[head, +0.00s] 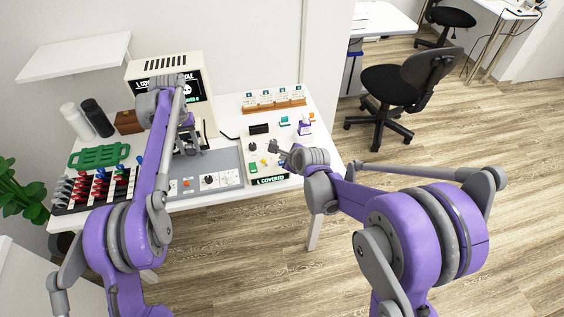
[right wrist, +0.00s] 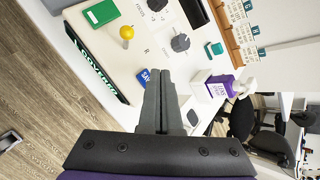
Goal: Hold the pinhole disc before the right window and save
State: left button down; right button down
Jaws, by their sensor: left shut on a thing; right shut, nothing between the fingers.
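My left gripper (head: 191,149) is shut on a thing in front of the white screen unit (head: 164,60). The hand and arm hide that thing, so I cannot tell whether it is the pinhole disc, nor see the right window. My right gripper (head: 275,148) is shut and empty over the control panel. In the right wrist view its fingertips (right wrist: 165,74) are beside the blue button (right wrist: 144,76) marked "SAV", partly cut off by the fingers; I cannot tell whether they touch.
The panel has a green button (right wrist: 102,13), a yellow knob (right wrist: 127,32) and dark dials. A card rack (head: 274,104) stands behind. A rack of coloured handles (head: 95,190) and a green frame (head: 98,156) lie left.

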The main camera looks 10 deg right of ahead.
jog(key=shift+f, duration=0.2)
dwell(0.5)
jog(key=shift+f, duration=0.25)
jog(key=shift+f, duration=0.4)
dwell(0.5)
dwell(0.3)
jog(key=shift+r, duration=0.85)
jog(key=shift+r, duration=2.5)
